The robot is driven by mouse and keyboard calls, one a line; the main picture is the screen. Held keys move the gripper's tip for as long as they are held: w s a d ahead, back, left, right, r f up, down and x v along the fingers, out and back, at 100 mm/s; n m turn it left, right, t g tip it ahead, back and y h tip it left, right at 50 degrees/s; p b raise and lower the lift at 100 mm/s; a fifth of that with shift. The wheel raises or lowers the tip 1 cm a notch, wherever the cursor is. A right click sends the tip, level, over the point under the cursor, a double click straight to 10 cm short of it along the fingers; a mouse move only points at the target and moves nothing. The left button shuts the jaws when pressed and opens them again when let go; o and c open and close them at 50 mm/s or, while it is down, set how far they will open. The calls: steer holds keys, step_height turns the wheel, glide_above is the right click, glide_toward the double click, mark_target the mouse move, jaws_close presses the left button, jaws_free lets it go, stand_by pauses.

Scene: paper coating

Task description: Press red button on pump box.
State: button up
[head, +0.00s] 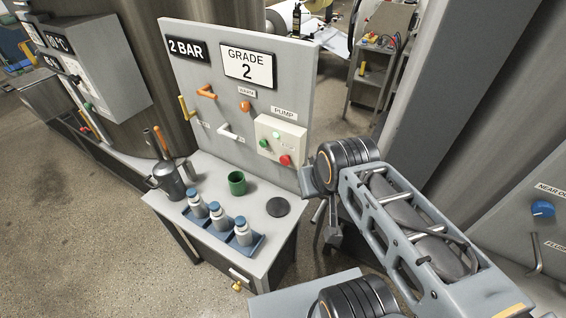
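The pump box (291,133) is a pale box on the upright grey panel, under a PUMP label. Its red button (285,160) is at the lower right of the box face, and a green button (264,143) is at the lower left. My arm comes in from the lower right. My gripper (332,236) hangs at the arm's far end, right of the panel and apart from the red button in the picture. Its fingers are small and partly hidden by the arm, so their opening is unclear.
The panel (215,85) also carries orange, yellow and white handles. Below it, a bench (208,255) holds a blue tray (257,246) of several bottles, a green cup (236,182), a dark disc (278,207) and a metal can (170,181). A grey pillar (435,75) stands right.

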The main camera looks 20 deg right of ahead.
jaws_close()
stand_by(1.1)
step_height(320, 180, down, 6)
steer(key=b, duration=0.5)
steer(key=shift+w+g, duration=0.15)
steer(key=shift+g, duration=0.25)
